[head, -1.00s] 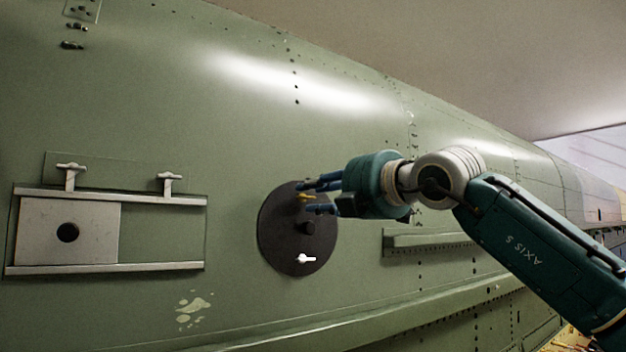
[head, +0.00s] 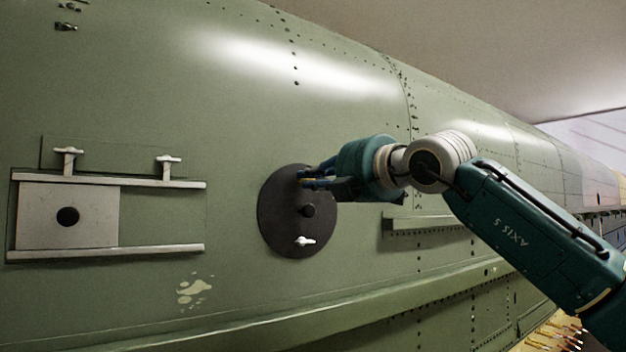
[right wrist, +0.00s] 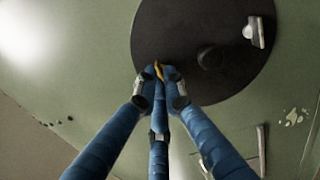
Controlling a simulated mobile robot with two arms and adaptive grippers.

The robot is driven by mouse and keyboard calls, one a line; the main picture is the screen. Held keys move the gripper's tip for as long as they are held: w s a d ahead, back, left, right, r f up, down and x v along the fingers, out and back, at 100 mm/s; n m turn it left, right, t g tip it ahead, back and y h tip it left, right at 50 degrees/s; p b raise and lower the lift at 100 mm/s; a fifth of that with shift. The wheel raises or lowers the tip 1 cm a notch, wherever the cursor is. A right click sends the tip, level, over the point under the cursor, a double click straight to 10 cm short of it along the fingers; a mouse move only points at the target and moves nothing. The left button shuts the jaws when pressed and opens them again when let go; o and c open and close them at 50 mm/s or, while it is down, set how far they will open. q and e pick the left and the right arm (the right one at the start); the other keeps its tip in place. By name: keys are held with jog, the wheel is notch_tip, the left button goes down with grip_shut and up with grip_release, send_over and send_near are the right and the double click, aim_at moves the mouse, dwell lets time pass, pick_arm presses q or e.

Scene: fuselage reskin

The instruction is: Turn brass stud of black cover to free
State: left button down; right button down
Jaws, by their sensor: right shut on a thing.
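The black cover (head: 285,222) is a round dark disc on the green fuselage skin, with a dark knob (head: 307,210) at its middle and a silver stud (head: 304,241) near its lower edge. The brass stud (head: 305,181) sits near the cover's upper edge, mostly hidden by the fingers. My right gripper (head: 315,180) has its blue fingers shut on the brass stud. In the right wrist view the cover (right wrist: 180,30) fills the upper middle, and the brass stud (right wrist: 158,70) shows between the fingertips (right wrist: 160,82). My left gripper is not in view.
A green ledge (head: 350,300) runs below the cover. A short bracket (head: 425,224) projects to the right, below my right arm.

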jog(key=n+b, duration=0.3)
jog(key=n, duration=0.3)
jog(key=shift+a+f, duration=0.1)
jog(key=n, duration=0.5)
jog(key=shift+b, duration=0.3)
jog(key=n, duration=0.6)
jog(key=shift+s+f, duration=0.1)
jog(key=shift+n+p, duration=0.3)
jog(key=shift+n, duration=0.1)
jog(key=c, duration=1.8)
grip_release()
jog(key=shift+c, duration=0.2)
